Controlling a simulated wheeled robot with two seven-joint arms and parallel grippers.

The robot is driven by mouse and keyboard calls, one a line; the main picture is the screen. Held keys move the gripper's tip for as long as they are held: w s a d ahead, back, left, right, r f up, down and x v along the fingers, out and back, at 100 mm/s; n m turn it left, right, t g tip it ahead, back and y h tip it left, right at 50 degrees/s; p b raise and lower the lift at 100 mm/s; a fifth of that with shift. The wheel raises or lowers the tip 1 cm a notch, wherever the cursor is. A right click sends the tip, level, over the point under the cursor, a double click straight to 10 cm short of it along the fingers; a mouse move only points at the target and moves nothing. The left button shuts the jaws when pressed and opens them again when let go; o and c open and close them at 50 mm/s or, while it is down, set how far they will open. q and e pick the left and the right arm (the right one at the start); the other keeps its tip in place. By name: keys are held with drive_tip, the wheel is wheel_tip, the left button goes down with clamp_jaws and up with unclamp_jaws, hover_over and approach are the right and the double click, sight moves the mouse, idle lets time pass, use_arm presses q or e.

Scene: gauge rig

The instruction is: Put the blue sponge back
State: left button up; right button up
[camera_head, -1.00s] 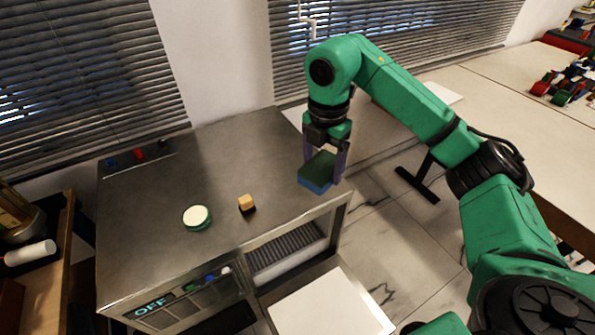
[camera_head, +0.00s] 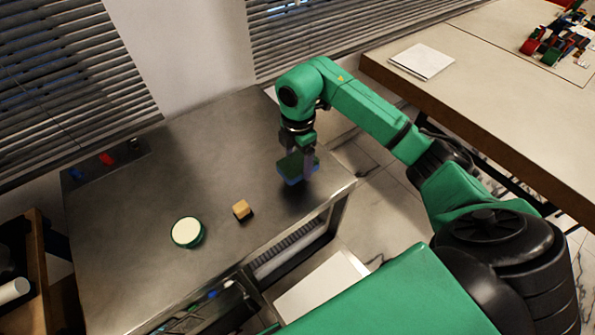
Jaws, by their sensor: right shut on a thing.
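The blue sponge (camera_head: 293,178) has a green upper layer and a blue lower layer. It is between the fingers of my right gripper (camera_head: 297,170), which is shut on it. The gripper points down near the right edge of the metal bench top (camera_head: 150,200). I cannot tell whether the sponge touches the metal or is just above it. My left gripper is not in view.
A small orange-tan block (camera_head: 242,209) and a round green-rimmed disc with a pale top (camera_head: 187,231) lie on the metal top. A drawer (camera_head: 320,285) is below the front edge. A wooden table (camera_head: 470,75) with papers (camera_head: 422,61) stands at right.

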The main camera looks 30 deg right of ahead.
sight(299, 171)
drive_tip(key=f, duration=0.4)
drive_tip(key=shift+s+p, duration=0.35)
drive_tip(key=shift+s, duration=0.05)
drive_tip(key=shift+w+f, duration=0.2)
drive_tip(key=shift+f, duration=0.3)
drive_tip(key=o, duration=1)
drive_tip(key=shift+r, duration=0.1)
drive_tip(key=shift+o, duration=0.2)
drive_tip(key=shift+r, duration=0.15)
drive_tip(key=shift+r, duration=0.25)
wheel_tip(299, 171, up, 9)
drive_tip(key=b, duration=0.2)
drive_tip(key=shift+b, duration=0.3)
wheel_tip(299, 171, up, 3)
drive_tip(key=shift+f+p, duration=0.2)
drive_tip(key=shift+p, duration=0.2)
